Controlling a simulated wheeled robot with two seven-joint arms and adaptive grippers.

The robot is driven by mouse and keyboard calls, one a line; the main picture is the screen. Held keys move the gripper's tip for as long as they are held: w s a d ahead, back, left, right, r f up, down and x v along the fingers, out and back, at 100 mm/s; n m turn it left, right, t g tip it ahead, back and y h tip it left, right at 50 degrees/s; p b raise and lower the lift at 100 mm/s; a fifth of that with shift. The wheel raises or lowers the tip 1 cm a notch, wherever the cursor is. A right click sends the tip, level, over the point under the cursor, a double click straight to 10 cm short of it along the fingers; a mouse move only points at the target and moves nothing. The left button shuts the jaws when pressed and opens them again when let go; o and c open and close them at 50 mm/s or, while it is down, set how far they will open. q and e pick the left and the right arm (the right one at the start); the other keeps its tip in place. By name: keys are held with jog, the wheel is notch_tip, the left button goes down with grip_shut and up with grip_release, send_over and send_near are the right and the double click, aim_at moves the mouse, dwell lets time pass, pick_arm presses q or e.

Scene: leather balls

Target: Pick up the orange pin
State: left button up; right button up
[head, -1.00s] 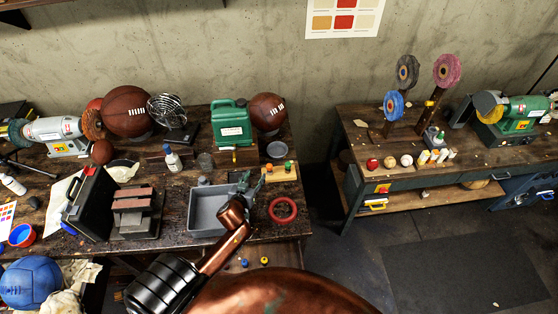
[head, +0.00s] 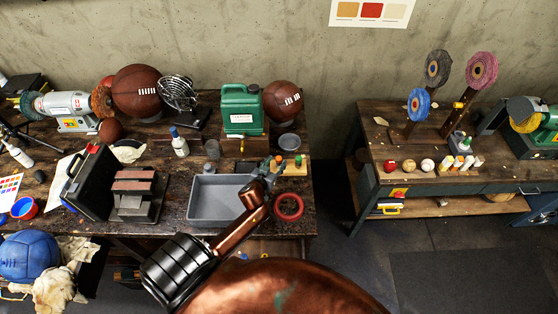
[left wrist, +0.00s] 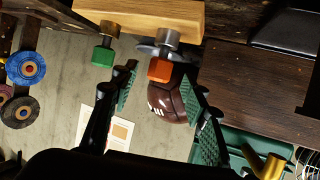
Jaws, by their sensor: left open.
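The orange pin (left wrist: 160,70) stands in a metal collar on a light wooden block (left wrist: 150,14), next to a green pin (left wrist: 103,57). In the left wrist view the scene is upside down. My left gripper (left wrist: 157,80) is open, its green-padded fingers on either side of the orange pin in the picture; I see no contact. In the head view my left gripper (head: 269,168) is at the left end of the block and partly covers it. The green pin also shows there (head: 298,160). My right gripper is out of view.
A grey tray (head: 212,214) lies left of the block and a red ring (head: 288,207) in front of it. Behind stand a green canister (head: 241,110), a brown ball (head: 283,100) and a small grey dish (head: 289,141). A second bench (head: 437,184) stands to the right.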

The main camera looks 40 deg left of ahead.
aim_at(278, 160)
pick_arm(q)
jog(key=x, duration=0.3)
jog(key=shift+w, duration=0.3)
jog(key=shift+c, duration=0.6)
grip_shut()
jog(key=shift+r, duration=0.1)
